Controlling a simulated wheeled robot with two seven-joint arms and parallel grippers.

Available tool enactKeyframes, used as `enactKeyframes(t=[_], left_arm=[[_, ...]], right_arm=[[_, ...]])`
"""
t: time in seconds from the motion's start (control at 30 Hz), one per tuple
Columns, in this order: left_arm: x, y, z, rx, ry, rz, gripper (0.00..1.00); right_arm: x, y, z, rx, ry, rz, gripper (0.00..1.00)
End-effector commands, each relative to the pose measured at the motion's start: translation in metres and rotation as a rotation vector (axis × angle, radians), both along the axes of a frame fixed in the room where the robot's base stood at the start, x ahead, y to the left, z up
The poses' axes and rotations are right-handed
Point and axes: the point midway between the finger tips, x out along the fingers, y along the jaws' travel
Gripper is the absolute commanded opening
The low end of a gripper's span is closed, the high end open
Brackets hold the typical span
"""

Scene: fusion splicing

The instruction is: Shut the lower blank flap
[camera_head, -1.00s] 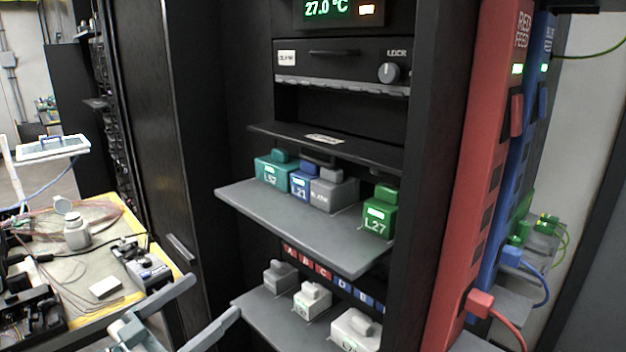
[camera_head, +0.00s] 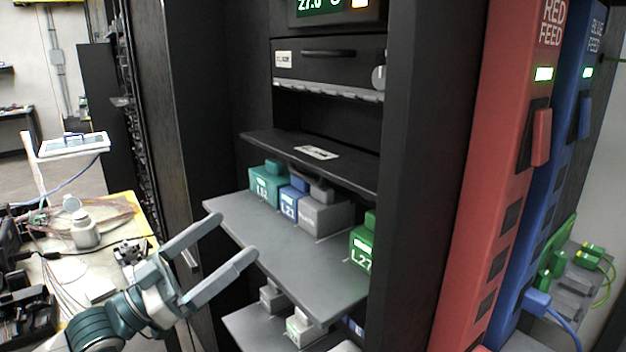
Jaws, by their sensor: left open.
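A black flap with a white label (camera_head: 345,164) sticks out of the rack, roughly level, below a dark opening. I take it for the lower blank flap; it stands open. My left gripper (camera_head: 238,238) is open and empty, its two pale fingers pointing up and right. In the picture it lies below and left of the flap, overlapping the edge of the grey shelf, and does not touch the flap. My right gripper is not in view.
A grey shelf (camera_head: 270,240) under the flap holds teal (camera_head: 265,183), blue, grey and green (camera_head: 362,250) blocks. A lower shelf (camera_head: 250,325) also juts out. A panel with a handle (camera_head: 327,53) is above. Red (camera_head: 497,180) and blue feed columns stand right. A cluttered bench (camera_head: 120,210) is left.

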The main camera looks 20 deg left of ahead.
Motion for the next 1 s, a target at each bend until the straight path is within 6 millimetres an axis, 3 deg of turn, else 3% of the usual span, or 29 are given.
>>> enactKeyframes(t=[0.57,1.0], left_arm=[[0.004,-0.002,0.002,0.000,0.000,0.001,1.00],[0.031,-0.023,0.019,-0.002,-0.002,0.001,1.00]], right_arm=[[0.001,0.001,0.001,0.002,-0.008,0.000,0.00],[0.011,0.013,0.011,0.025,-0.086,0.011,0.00]])
